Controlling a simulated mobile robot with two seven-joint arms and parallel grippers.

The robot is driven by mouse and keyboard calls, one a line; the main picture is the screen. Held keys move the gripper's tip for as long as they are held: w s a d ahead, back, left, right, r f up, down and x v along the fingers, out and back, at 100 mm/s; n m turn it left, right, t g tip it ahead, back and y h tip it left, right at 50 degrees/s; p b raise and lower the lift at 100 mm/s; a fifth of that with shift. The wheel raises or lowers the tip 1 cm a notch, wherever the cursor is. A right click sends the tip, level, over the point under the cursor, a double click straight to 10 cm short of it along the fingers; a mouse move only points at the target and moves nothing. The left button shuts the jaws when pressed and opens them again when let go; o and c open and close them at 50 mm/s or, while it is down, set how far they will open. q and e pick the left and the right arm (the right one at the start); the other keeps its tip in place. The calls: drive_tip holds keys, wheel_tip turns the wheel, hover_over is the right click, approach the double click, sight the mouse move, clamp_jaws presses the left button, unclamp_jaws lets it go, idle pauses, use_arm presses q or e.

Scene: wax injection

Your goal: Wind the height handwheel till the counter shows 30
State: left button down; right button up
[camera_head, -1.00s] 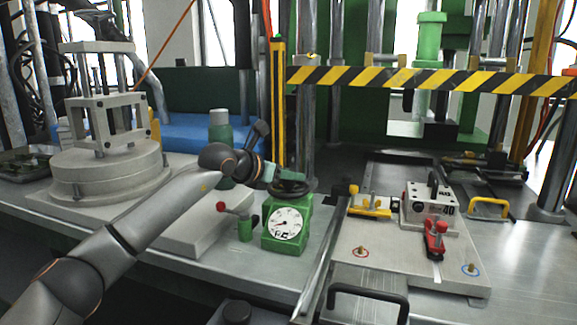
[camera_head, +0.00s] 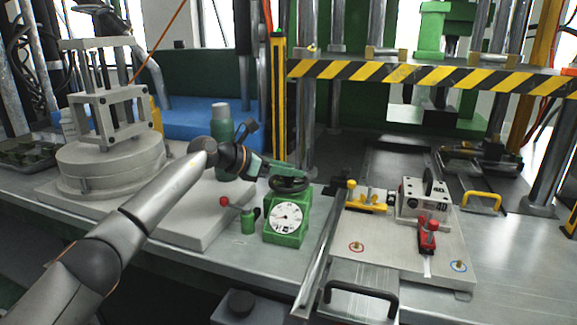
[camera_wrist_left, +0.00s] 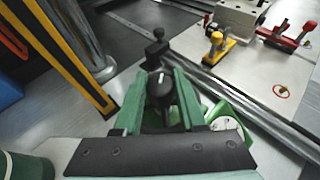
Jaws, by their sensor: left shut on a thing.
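The black height handwheel (camera_head: 290,184) sits on top of a green housing (camera_head: 297,238) near the table's front edge. The white dial (camera_head: 286,217) on the housing's front has a dark pointer; its small counter figures are too blurred to read. My left gripper (camera_head: 280,171) comes in from the left at the top of the wheel. In the left wrist view its green fingers are shut on a black part of the handwheel (camera_wrist_left: 160,88) with a white mark; the fingers hide much of the wheel. My right gripper is not in view.
A green bottle (camera_head: 222,125) stands behind my left wrist. A yellow-black post (camera_head: 278,105) rises behind the wheel. A metal plate with clamps (camera_head: 430,250) lies to the right.

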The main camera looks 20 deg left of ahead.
use_arm(q)
drive_tip(key=shift+w+m+g+h+p, duration=0.1)
drive_tip(key=shift+m+g+h+p, duration=0.4)
drive_tip(key=shift+m+g+p, duration=0.15)
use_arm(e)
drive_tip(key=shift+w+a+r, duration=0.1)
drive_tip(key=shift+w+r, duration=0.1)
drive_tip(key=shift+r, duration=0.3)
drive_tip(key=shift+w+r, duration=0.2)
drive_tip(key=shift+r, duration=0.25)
use_arm(q)
drive_tip(key=shift+m+g+h, duration=0.35)
drive_tip(key=shift+m+h, duration=0.15)
drive_tip(key=shift+m, duration=0.05)
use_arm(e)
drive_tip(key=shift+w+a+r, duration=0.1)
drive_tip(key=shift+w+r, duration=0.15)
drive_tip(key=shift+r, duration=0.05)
use_arm(q)
drive_tip(key=shift+c, duration=2.4)
unclamp_jaws()
drive_tip(key=shift+d, duration=0.1)
drive_tip(key=v, duration=1.2)
drive_tip(key=shift+p, duration=0.45)
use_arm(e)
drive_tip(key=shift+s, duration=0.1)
use_arm(q)
drive_tip(key=shift+r, duration=0.1)
